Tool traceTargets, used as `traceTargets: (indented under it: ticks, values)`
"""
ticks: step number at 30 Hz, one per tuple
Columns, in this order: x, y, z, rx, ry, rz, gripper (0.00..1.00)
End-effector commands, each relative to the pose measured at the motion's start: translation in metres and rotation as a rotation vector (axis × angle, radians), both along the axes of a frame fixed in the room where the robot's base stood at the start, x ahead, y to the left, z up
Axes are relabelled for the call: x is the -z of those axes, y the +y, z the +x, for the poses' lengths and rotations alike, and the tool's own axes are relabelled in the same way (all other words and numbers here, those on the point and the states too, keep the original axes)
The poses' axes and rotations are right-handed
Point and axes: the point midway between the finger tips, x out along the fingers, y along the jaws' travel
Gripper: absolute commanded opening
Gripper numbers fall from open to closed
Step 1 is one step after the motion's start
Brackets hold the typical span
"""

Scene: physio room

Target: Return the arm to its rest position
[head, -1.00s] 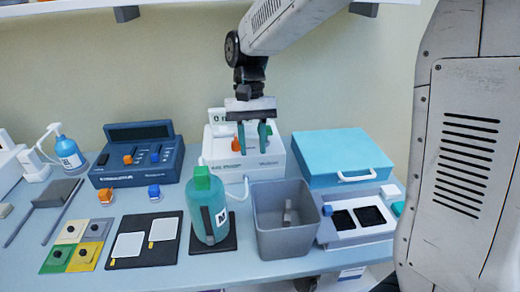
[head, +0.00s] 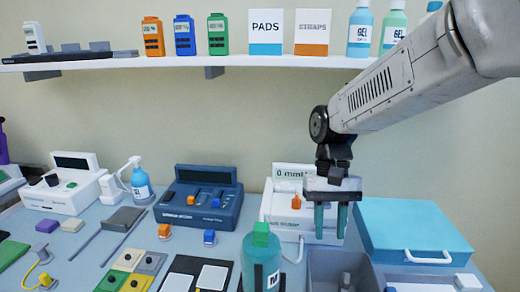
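My gripper (head: 331,221) hangs from my arm with its two teal fingers pointing down and a gap between them. It looks empty. In the picture it is in front of the right part of a white device with a display reading "0 mmHg" (head: 281,218), above the back of a grey bin (head: 325,266). My arm reaches in from the upper right, in front of the wall. The fingertips appear clear of the bin; their exact height is hard to tell.
A teal bottle (head: 262,262) stands left of the bin, and a light-blue case (head: 410,225) lies right. A blue device (head: 200,199) and white device (head: 66,190) stand further left. A shelf (head: 200,63) with bottles and boxes runs above; open wall lies between shelf and table.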

Motion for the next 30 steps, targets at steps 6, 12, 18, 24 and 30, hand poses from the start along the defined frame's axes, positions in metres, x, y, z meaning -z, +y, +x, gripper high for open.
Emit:
traceTargets:
  ticks: [6, 12, 18, 24, 30]
  values:
    - [-0.020, -0.030, -0.051, -0.073, -0.115, 0.010, 0.31]
    - [-0.032, -0.053, -0.094, -0.108, -0.224, 0.005, 0.31]
    - [-0.038, -0.072, -0.133, -0.117, -0.336, -0.010, 0.31]
    - [-0.043, -0.083, -0.161, -0.095, -0.432, -0.030, 0.31]
    - [-0.051, -0.088, -0.168, -0.074, -0.489, -0.036, 0.31]
